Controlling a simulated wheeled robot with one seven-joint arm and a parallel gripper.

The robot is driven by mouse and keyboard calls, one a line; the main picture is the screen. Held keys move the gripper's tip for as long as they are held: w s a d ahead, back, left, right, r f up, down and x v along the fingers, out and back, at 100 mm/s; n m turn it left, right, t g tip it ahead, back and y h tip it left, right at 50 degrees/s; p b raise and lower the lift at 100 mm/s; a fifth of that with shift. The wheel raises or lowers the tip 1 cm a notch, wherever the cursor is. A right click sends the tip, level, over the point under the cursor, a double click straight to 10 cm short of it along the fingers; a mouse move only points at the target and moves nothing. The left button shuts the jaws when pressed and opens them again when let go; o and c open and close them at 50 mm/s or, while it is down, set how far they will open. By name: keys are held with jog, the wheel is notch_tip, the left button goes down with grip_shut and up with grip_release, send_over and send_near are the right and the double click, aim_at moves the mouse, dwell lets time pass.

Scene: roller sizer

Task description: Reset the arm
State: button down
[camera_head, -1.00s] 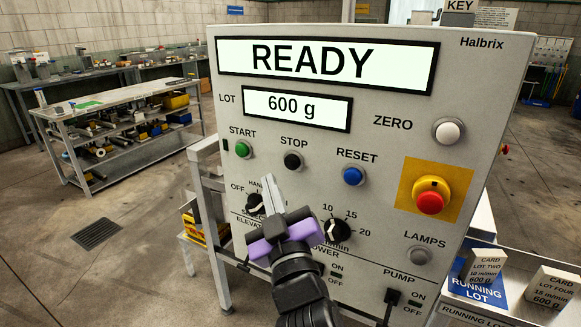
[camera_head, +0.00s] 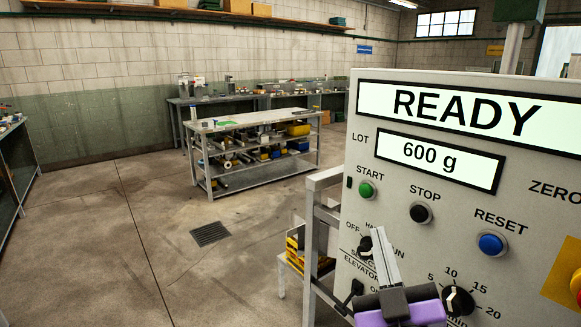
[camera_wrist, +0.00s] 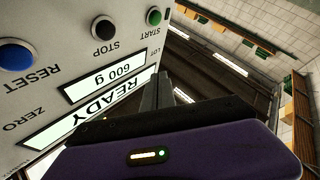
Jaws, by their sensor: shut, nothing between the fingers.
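My gripper (camera_head: 383,258) is shut and empty in front of the control panel (camera_head: 349,215), below the STOP button in the head view. Its fingers partly cover the selector area near the selector knob (camera_head: 365,245). The panel display (camera_head: 465,113) reads READY and the lot display (camera_head: 437,161) reads 600 g. The green START button (camera_head: 366,189), black STOP button (camera_head: 421,212) and blue RESET button (camera_head: 491,244) are uncovered. In the wrist view the panel appears upside down at the left, and my shut gripper (camera_wrist: 158,80) shows beside the lot display.
The yellow-backed emergency stop (camera_head: 578,285) is cut off at the right edge. A grey workbench (camera_head: 252,126) stands behind. The floor left of the panel is clear, with a drain grate (camera_head: 210,234).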

jog(key=s+d+f+m+g, duration=0.1)
jog(key=s+f+g, duration=0.1)
jog(key=s+f, duration=0.6)
jog(key=s+d+f+m+g, duration=0.2)
jog(key=s+f, duration=0.6)
jog(key=s, duration=0.9)
jog(key=s+d+f+m+g, duration=0.1)
jog(key=s+f+g, duration=0.2)
jog(key=s+f, duration=0.5)
jog(key=s, duration=0.5)
jog(key=shift+s+d+m+g, duration=0.25)
jog(key=shift+s+m+g, duration=0.1)
jog(key=shift+m+g, duration=0.05)
